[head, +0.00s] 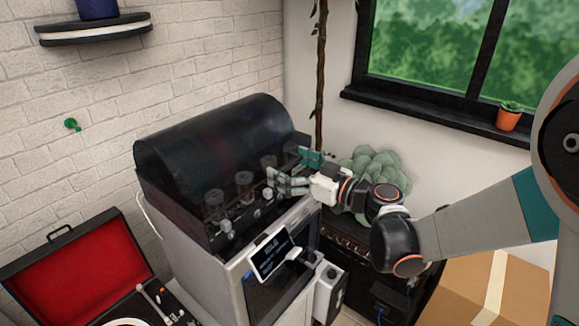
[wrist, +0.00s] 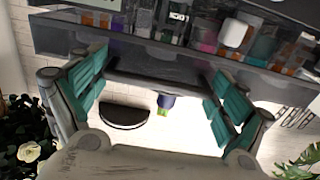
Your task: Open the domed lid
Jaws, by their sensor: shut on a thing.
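The domed lid (head: 205,140) is dark, smoky and see-through. It sits over the top of a pale boxy machine (head: 225,285) in the head view and looks down; I cannot tell whether a small gap is open at its front edge. My gripper (head: 290,172) is at the lid's front right corner. In the wrist view, my gripper (wrist: 155,80) has its teal fingers shut on a dark bar (wrist: 150,83), seemingly the lid's handle. The fingers partly hide the bar's ends. Several bottles (head: 243,184) show through the lid.
A small screen (head: 271,254) is on the machine's front. An open red-lined case (head: 75,265) stands at left, a cardboard box (head: 490,285) at lower right. A wall shelf (head: 95,30) is above left. A plant (head: 375,165) is behind my wrist.

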